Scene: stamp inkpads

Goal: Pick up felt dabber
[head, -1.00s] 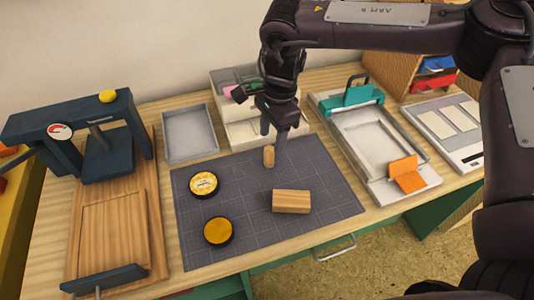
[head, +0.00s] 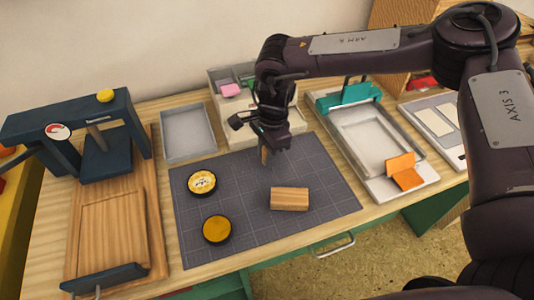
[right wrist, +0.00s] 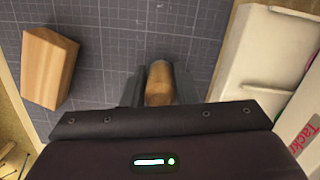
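The felt dabber, a small wooden peg (head: 264,156), stands upright at the back of the dark grid mat (head: 240,190). My right gripper (head: 270,156) has come down around it. In the right wrist view the dabber (right wrist: 159,82) sits between the two fingers of my right gripper (right wrist: 160,88), with no clear gap on either side. The gripper looks shut on it. The dabber's lower end is hidden, and it shows no clear lift from the mat. My left gripper is not in view.
A wooden block (head: 290,199) lies in front of the gripper. Two round inkpads, one with a pale label (head: 201,182) and one amber (head: 217,229), sit left on the mat. A white drawer organizer (head: 222,110) stands close behind. A grey tray (head: 188,134) is further left.

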